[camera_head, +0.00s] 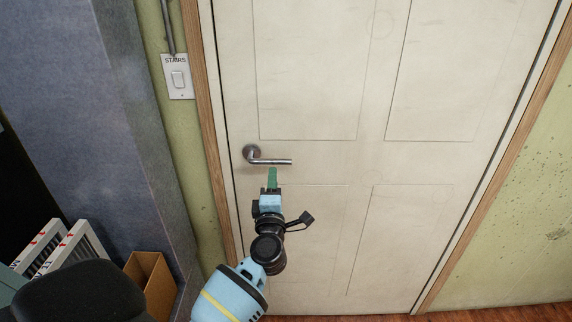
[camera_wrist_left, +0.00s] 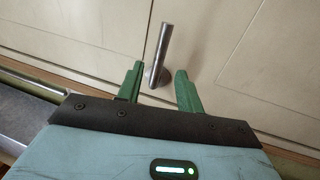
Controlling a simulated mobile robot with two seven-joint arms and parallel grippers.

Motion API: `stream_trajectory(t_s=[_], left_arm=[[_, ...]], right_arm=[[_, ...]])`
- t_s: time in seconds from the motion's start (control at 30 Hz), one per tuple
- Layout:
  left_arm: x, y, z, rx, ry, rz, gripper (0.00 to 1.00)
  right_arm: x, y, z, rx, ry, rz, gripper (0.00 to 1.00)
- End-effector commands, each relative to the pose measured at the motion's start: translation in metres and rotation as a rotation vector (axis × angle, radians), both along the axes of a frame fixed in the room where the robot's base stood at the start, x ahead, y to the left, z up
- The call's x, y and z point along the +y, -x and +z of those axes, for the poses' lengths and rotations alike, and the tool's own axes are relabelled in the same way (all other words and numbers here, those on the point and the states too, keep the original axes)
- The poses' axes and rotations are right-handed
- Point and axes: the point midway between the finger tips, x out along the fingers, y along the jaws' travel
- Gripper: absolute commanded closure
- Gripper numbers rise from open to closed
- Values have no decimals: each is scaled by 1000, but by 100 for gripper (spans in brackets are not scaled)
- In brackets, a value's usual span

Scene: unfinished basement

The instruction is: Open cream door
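The cream door (camera_head: 330,160) stands shut in its wooden frame, filling the middle of the head view. Its metal lever handle (camera_head: 272,160) sits at the door's left side and points right. My left gripper (camera_head: 272,172) is just below the lever in the head view. In the left wrist view its two green fingers (camera_wrist_left: 155,88) are spread apart, with the lever handle (camera_wrist_left: 163,45) showing between and beyond them. Nothing is held, and I cannot tell whether a finger touches the lever. The cream door also fills the back of the wrist view (camera_wrist_left: 255,45). My right gripper is not in view.
A light switch (camera_head: 178,78) marked "STAIRS" is on the green wall left of the door. A grey-blue wall (camera_head: 85,110) juts out at the left. A cardboard box (camera_head: 152,280) and white slatted frames (camera_head: 75,245) stand at the lower left. Wooden floor (camera_head: 480,312) shows at the lower right.

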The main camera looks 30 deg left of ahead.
Motion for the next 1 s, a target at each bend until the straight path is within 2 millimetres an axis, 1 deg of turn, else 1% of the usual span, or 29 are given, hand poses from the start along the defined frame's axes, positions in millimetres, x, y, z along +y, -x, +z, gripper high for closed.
stream_trajectory(t_s=[0.17, 0.27, 0.6, 0.7, 0.83, 1.0], left_arm=[[1, -2, 1, -1, 3, 1, 64], [5, -7, 3, -3, 2, 1, 64], [30, -48, 13, -1, 0, 1, 64], [35, -57, 15, -1, -1, 0, 64], [39, -63, 16, -1, 1, 0, 64], [40, -65, 17, 0, 2, 0, 64]], right_arm=[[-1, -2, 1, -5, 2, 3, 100], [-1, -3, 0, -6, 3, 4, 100], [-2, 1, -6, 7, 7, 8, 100], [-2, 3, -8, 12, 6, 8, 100], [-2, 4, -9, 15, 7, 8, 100], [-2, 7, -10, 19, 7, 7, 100]])
